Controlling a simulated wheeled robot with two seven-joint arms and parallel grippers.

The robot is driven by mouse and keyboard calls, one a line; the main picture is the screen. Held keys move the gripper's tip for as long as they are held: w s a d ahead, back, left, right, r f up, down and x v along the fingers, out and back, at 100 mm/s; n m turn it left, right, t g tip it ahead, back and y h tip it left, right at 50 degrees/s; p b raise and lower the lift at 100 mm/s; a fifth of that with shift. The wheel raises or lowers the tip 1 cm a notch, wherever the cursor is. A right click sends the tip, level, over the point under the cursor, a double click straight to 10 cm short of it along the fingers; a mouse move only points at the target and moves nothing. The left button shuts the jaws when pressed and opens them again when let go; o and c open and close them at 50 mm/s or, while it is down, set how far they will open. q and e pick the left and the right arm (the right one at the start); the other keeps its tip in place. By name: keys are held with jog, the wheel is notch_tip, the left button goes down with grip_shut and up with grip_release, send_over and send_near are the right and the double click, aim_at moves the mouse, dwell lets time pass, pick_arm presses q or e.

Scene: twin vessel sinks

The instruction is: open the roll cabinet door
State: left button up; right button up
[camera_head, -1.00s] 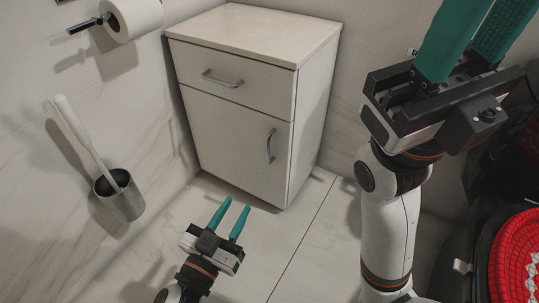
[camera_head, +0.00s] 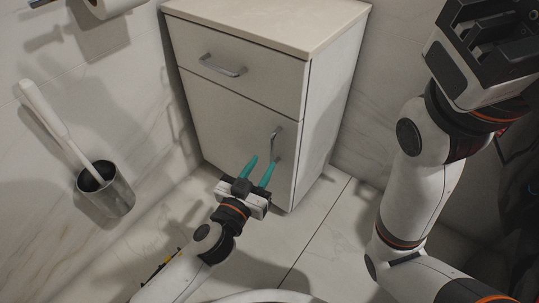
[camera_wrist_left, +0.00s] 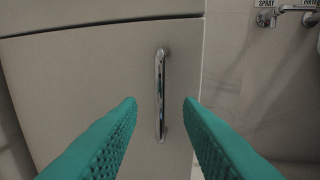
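The white cabinet has a drawer (camera_head: 232,62) on top and a door (camera_head: 225,125) below, both closed. The door's vertical metal handle (camera_head: 275,143) is near its right edge. My left gripper (camera_head: 260,170) is open in front of the door, its teal fingers just below and beside the handle. In the left wrist view the handle (camera_wrist_left: 160,95) stands upright between the two spread fingers (camera_wrist_left: 158,108), apart from both. My right gripper is at the top right, its fingers cut off by the frame edge.
A toilet brush in a metal holder (camera_head: 106,191) hangs on the left wall, and a toilet paper roll (camera_head: 110,5) is above it. Floor tiles (camera_head: 318,222) are clear to the right. My right arm takes up the right side.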

aim_at(271, 151)
pick_arm(q)
jog(key=shift+b+x, duration=0.55)
jog(key=shift+x, duration=1.95)
grip_shut()
